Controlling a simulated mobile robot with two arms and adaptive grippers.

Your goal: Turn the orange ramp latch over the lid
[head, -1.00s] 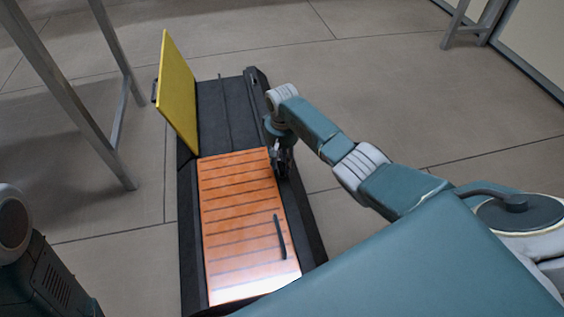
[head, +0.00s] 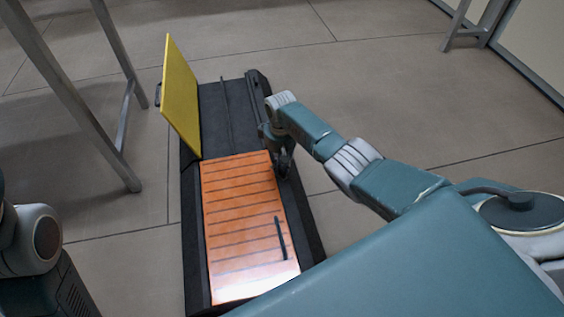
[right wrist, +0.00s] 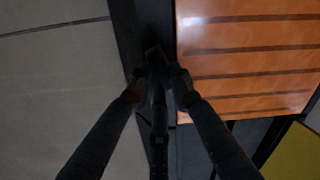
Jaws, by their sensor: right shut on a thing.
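The orange ramp lid (head: 240,215), a ribbed panel with a dark bar handle (head: 280,238), lies flat in a long black case. My right gripper (head: 283,168) is at the case's right rim, beside the far right corner of the orange lid. In the right wrist view, its fingers (right wrist: 156,82) are closed around a small dark piece (right wrist: 153,54), seemingly the latch, on the black rim beside the orange lid (right wrist: 245,50). The latch's exact angle is hard to tell, dark on dark. My left gripper is out of view.
A yellow lid (head: 181,98) stands open at the far left of the case, and the black bay (head: 228,115) beside it is uncovered. Grey metal legs (head: 85,95) stand to the left. The floor (head: 420,100) to the right is clear.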

